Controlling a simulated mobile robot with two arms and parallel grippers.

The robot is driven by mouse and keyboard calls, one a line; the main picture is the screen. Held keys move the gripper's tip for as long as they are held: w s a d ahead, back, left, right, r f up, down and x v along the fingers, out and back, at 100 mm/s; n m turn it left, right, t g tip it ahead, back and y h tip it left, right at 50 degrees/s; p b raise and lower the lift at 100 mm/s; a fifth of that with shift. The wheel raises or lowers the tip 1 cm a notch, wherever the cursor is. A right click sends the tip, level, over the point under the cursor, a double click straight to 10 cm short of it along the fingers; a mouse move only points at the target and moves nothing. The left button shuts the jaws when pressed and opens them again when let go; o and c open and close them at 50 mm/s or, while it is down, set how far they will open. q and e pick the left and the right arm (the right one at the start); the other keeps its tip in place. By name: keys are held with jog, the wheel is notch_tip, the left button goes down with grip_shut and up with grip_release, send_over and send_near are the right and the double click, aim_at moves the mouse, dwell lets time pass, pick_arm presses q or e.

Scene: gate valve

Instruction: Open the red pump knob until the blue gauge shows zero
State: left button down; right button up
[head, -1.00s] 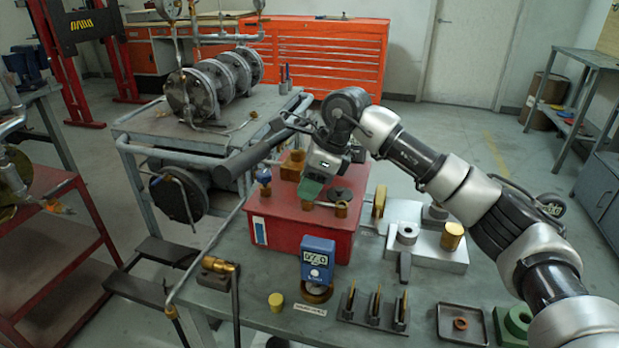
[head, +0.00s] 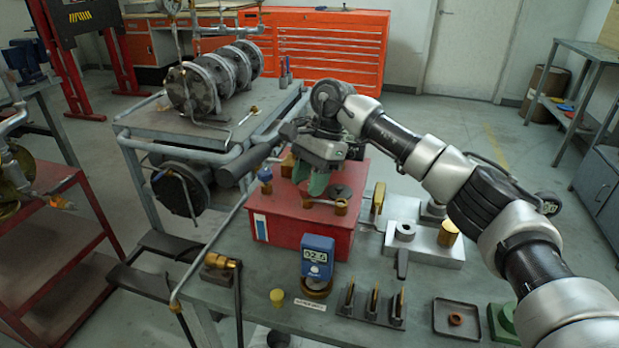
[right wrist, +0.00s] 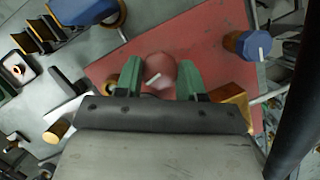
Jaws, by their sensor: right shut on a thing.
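The red knob (right wrist: 160,74), a round disc with a white mark, sits on top of the red pump box (right wrist: 202,38) in the right wrist view. My right gripper (right wrist: 159,78) has its green fingers on both sides of the knob and is shut on it. In the head view my right gripper (head: 309,180) points down over the red box (head: 295,231) and hides the knob. The blue gauge (head: 317,258) stands upright in front of the box; its small digits are not clearly legible. My left gripper is not in view.
A blue knob (head: 265,175) stands on the box, left of my gripper. A metal fixture with brass parts (head: 425,245) is to the right. A slotted rack (head: 372,305), a yellow cap (head: 277,297) and a dark tray (head: 461,319) lie along the front of the bench.

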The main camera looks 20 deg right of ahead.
jog(key=shift+r+n, duration=0.1)
jog(key=shift+n, duration=0.4)
jog(key=o, duration=0.9)
jog(key=v, duration=1)
jog(key=shift+w+r, duration=0.3)
jog(key=shift+r, duration=0.05)
jog(key=shift+p, duration=0.3)
